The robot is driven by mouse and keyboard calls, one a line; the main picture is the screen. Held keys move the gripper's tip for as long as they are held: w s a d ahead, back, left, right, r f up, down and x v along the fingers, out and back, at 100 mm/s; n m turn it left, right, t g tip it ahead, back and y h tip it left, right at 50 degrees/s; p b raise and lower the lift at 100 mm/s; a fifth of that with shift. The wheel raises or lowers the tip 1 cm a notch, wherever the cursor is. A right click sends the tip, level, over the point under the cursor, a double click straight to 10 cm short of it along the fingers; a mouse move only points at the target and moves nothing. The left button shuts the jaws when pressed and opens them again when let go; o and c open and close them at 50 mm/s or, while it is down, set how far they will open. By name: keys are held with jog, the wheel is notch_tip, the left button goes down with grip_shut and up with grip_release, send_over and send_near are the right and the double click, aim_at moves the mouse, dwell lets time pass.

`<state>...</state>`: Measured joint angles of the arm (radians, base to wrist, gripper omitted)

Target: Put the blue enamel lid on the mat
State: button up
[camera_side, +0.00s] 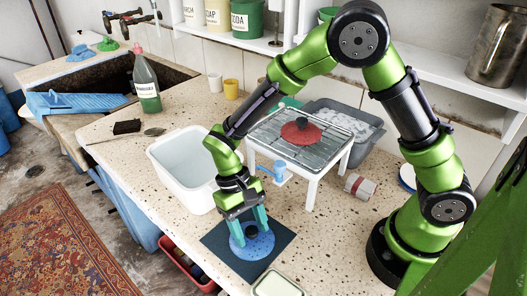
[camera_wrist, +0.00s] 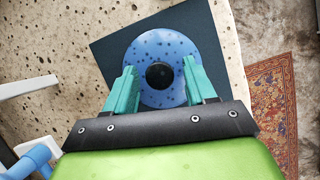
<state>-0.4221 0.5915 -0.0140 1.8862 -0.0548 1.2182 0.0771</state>
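The blue enamel lid (camera_side: 258,246), speckled and with a black knob, lies flat on the dark blue-grey mat (camera_side: 222,240) near the counter's front edge. In the wrist view the lid (camera_wrist: 160,45) appears over the mat (camera_wrist: 108,50), inside its outline. My gripper (camera_side: 251,229) points down over the lid, its teal fingers spread wide. In the wrist view one finger is on each side of the knob (camera_wrist: 160,75), with clear gaps to it. The fingers hold nothing; whether their tips touch the lid's top is hard to tell.
A white tub (camera_side: 165,160) stands behind my gripper at left. A white-legged wire rack (camera_side: 330,150) with a red lid (camera_side: 301,133) stands behind at right, a blue cup (camera_side: 279,171) at its front. A pale dish (camera_side: 277,284) sits near the mat's front corner.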

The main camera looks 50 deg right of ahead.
jog(key=a+v, duration=0.1)
jog(key=v, duration=1.1)
jog(key=s+d+r+m+t, duration=0.1)
jog(key=s+d+r+t, duration=0.4)
jog(key=d+t, duration=0.1)
jog(key=s+d+r+t+y, duration=0.1)
jog(key=s+d+r+t, duration=0.4)
jog(key=d, duration=0.3)
jog(key=shift+s+d+r+m+t, duration=0.4)
jog(key=shift+r+t, duration=0.2)
jog(key=shift+r, duration=0.25)
jog(key=shift+a, duration=0.1)
